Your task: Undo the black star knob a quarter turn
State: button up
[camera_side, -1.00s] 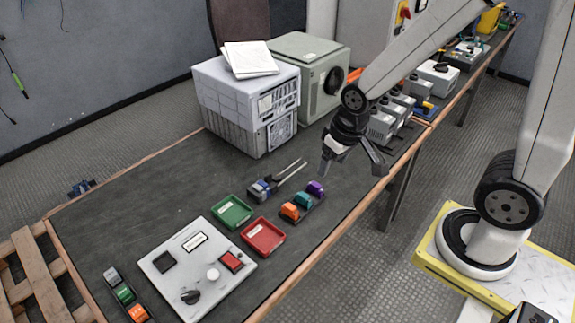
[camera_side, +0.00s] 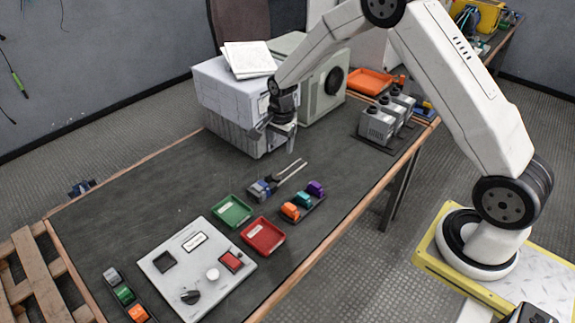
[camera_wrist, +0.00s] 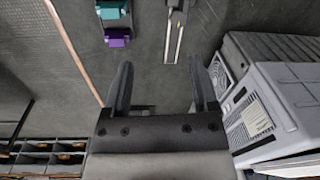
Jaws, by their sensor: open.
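The black star knob (camera_side: 190,297) sits near the front edge of a white panel (camera_side: 170,282) at the near end of the bench in the side view. Its exact turn angle is too small to read. My gripper (camera_side: 278,133) hangs in front of the white equipment case, far behind the panel and well away from the knob. In the wrist view my gripper (camera_wrist: 163,82) is open, with bare bench between its two fingers. The knob and panel are outside the wrist view.
The panel also carries a white knob (camera_side: 212,274) and a red switch (camera_side: 231,261). The white case (camera_side: 230,105) stands close to my gripper.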

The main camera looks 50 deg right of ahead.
aim_at(277, 176)
jog(key=w+d+f+m, duration=0.4)
jog(key=f+m, duration=0.3)
jog(key=f, duration=0.2)
jog(key=shift+w+m+g, duration=0.3)
jog(key=shift+w+g, duration=0.1)
jog(key=shift+w, duration=0.3)
jog(key=shift+f, duration=0.2)
jog(key=shift+f, duration=4.3)
jog(key=shift+c, duration=0.2)
grip_shut()
